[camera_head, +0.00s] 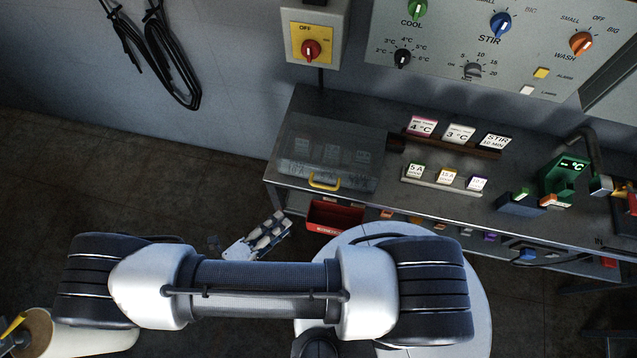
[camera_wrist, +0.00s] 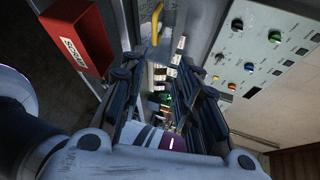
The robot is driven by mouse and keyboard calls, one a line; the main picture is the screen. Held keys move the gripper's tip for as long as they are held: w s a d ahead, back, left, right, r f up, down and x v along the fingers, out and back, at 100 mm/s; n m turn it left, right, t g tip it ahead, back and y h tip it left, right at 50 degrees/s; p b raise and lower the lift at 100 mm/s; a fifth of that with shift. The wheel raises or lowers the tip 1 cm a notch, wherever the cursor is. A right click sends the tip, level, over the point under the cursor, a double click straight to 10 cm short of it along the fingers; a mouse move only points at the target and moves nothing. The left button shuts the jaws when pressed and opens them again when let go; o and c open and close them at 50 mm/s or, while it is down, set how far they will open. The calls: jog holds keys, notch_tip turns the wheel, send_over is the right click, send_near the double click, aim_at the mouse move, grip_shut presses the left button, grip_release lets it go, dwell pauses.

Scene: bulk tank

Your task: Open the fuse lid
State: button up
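The fuse lid (camera_head: 330,150) is a see-through smoky cover at the left end of the dark bench, and it looks closed. Labelled blocks show dimly through it. Its yellow handle (camera_head: 324,182) is on the front edge. The handle also shows at the top of the wrist view (camera_wrist: 152,22), beyond my fingers. My gripper (camera_head: 278,228) is below and left of the handle in the head view, apart from the lid. In the wrist view my gripper (camera_wrist: 165,85) has its two dark fingers spread, with nothing held between them.
A red bin (camera_head: 333,217) hangs under the bench edge near my gripper; it also shows in the wrist view (camera_wrist: 78,38). Label blocks (camera_head: 458,134) stand right of the lid. A yellow switch box (camera_head: 311,42) and knob panel (camera_head: 480,45) are on the wall above.

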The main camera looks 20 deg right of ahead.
jog(key=w+d+f+n+t, duration=0.1)
jog(key=w+d+f, duration=0.2)
jog(key=d, duration=0.4)
jog(key=w+d+f+n+b, duration=0.1)
jog(key=w+d+f, duration=0.2)
jog(key=w+d, duration=0.3)
jog(key=shift+w+d+n+t, duration=0.3)
jog(key=shift+d+t, duration=0.1)
jog(key=shift+d, duration=0.2)
jog(key=shift+s+f, duration=0.1)
grip_shut()
